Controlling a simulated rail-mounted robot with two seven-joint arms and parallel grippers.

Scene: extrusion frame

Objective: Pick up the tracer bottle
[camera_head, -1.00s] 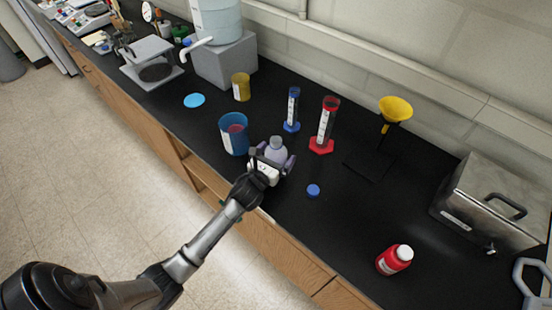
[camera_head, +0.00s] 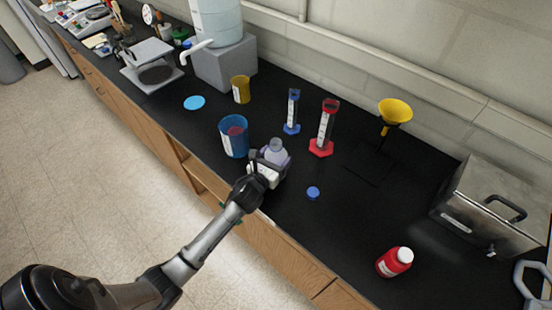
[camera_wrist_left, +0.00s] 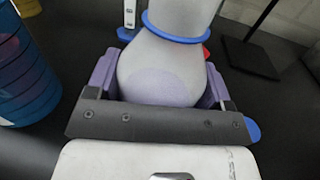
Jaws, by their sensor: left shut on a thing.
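The tracer bottle, a pale translucent bottle (camera_head: 277,150) with a rounded body, is upright over the black bench, right of the blue beaker. My left gripper (camera_head: 270,161) is shut on its body from the front. In the left wrist view the bottle (camera_wrist_left: 165,65) sits between the purple finger pads, with a blue ring around its neck. Its mouth is cut off there. I cannot tell whether its base touches the bench. My right gripper is not in view.
The blue beaker (camera_head: 234,136) stands close on the left. A blue cap (camera_head: 313,193) lies to the right. Behind are a blue cylinder (camera_head: 292,112), a red cylinder (camera_head: 324,128) and a yellow funnel (camera_head: 395,110).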

